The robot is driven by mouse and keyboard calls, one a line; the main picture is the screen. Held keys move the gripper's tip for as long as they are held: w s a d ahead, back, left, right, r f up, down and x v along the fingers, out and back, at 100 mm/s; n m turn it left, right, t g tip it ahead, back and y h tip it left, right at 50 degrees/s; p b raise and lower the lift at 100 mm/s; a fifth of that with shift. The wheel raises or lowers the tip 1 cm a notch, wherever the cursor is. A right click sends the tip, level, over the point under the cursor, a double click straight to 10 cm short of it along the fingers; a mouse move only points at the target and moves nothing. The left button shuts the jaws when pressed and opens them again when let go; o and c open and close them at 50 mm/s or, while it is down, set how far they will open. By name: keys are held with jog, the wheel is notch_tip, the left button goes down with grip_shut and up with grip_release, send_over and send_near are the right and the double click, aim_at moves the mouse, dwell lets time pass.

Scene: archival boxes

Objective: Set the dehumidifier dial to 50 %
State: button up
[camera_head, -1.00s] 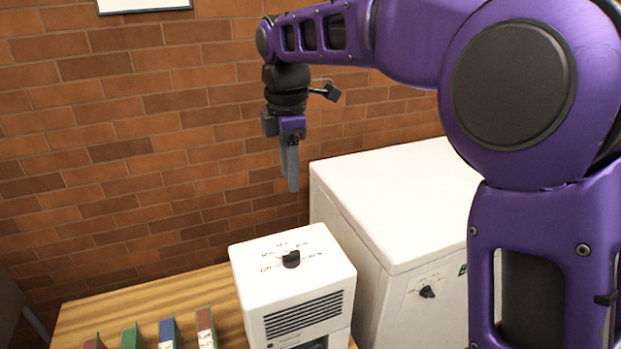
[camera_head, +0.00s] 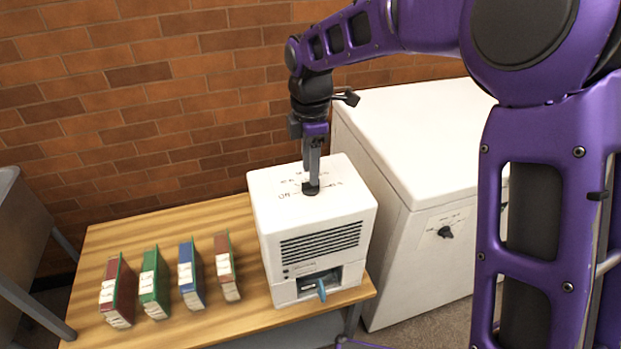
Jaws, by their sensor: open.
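The dehumidifier (camera_head: 325,243) is a small white box with a dark vent grille on its front, standing on the right end of a wooden table. Its black dial (camera_head: 311,188) sits on the top face, with small printed marks around it that are too small to read surely. My gripper (camera_head: 312,178) points straight down over the dial, with its fingertips at or just above it. The fingers partly hide the dial and some marks. I cannot tell whether the fingers touch the dial. The jaws are open.
A large white chest (camera_head: 425,130) with its own black knob (camera_head: 445,232) stands close to the right. Several upright binders (camera_head: 187,272) stand on the wooden table (camera_head: 235,325) to the left. A brick wall (camera_head: 130,90) is behind. A grey metal piece of furniture (camera_head: 22,225) is at the far left.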

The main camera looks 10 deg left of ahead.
jog(key=shift+f, duration=1.3)
grip_shut()
